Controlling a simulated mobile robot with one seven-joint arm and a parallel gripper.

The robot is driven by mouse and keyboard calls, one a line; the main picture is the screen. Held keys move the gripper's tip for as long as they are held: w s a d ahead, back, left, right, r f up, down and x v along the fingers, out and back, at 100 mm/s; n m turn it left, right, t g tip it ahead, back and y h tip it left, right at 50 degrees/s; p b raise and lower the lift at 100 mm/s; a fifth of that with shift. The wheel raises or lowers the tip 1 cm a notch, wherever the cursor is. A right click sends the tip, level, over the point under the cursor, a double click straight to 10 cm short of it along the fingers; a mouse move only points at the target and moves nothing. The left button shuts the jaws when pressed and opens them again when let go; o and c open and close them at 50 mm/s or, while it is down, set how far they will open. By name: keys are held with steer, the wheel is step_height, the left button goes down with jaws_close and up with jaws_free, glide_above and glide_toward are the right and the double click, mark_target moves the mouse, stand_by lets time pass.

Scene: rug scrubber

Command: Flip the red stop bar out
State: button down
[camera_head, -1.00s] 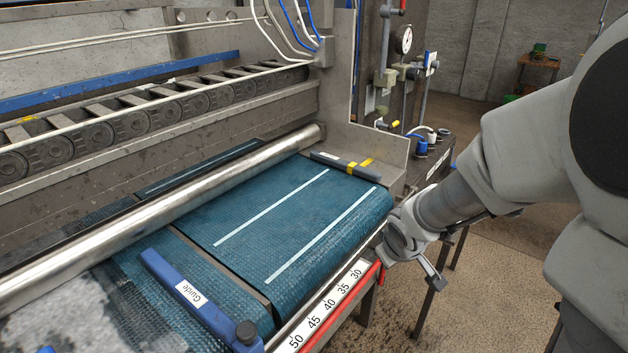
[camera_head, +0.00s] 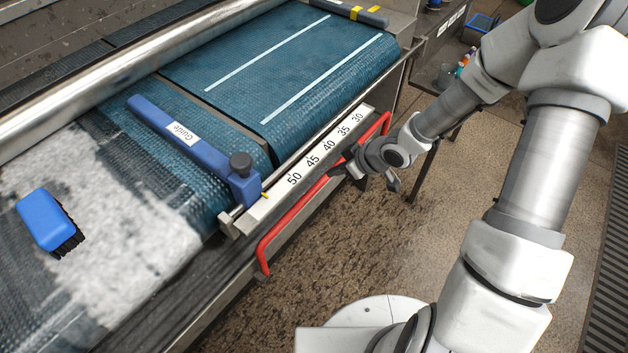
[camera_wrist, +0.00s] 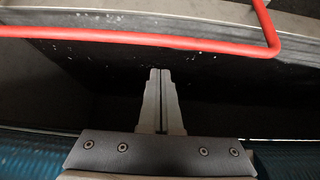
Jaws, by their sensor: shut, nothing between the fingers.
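The red stop bar (camera_head: 292,222) is a thin bent tube along the front edge of the machine, below the white number scale (camera_head: 313,160). My gripper (camera_head: 338,168) is at the far half of the bar, close to its long run. In the wrist view the bar (camera_wrist: 130,38) crosses the top and bends upward at the right. My gripper's fingers (camera_wrist: 158,72) are shut with nothing between them, and their tips show a small gap below the bar in that picture. Whether they touch it in depth I cannot tell.
A blue guide (camera_head: 190,145) with a dark knob lies over the teal belt (camera_head: 245,65). A blue brush (camera_head: 50,222) rests near a foamy patch (camera_head: 130,215). Speckled floor (camera_head: 300,285) lies open in front of the machine.

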mark_target(318, 185)
steer(key=shift+a+f, duration=0.1)
steer(key=shift+a, duration=0.05)
steer(key=b+x, duration=0.5)
steer(key=x, duration=0.3)
steer(key=shift+f, duration=0.25)
steer(key=shift+b+x, duration=0.35)
steer(key=shift+x, duration=0.5)
steer(key=shift+r, duration=0.15)
